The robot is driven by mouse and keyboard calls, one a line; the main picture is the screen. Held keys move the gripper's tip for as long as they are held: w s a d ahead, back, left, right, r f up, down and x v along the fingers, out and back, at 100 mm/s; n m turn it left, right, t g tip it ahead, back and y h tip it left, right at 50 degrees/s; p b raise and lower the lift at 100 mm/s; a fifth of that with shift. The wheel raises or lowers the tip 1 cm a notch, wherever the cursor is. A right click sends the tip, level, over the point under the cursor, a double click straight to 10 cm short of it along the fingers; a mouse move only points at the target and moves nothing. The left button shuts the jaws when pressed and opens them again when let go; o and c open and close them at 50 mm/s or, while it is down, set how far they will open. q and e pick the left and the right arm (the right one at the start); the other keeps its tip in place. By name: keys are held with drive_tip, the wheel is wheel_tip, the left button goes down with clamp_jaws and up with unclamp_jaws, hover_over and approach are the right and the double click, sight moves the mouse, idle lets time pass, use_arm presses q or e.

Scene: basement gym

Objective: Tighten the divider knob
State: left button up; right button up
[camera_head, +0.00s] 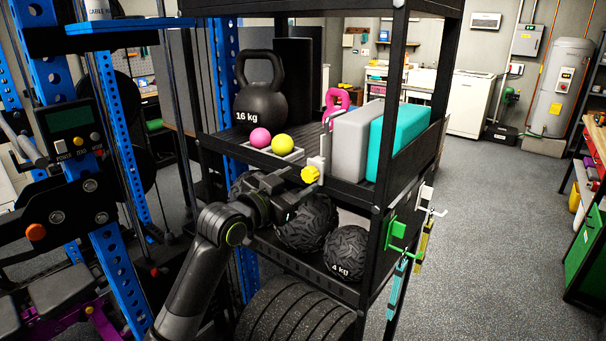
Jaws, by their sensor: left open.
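The yellow lobed divider knob (310,174) sits at the front edge of the rack's middle shelf, at the foot of an upright grey metal divider (325,144). My left gripper (305,192) is open, just below and to the left of the knob. Its fingers appear close to the knob, but I cannot tell whether they touch it. My left arm comes up from the bottom left and hides part of the lower shelf. My right gripper is out of view.
A 16 kg kettlebell (262,97), a pink ball (260,138) and a yellow ball (282,143) stand left of the divider. Grey (350,143) and teal (402,132) blocks stand right. Textured black balls (345,252) lie below. A rack post (380,220) is at right.

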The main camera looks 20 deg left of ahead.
sight(310, 174)
use_arm(q)
drive_tip(key=shift+x, duration=1.4)
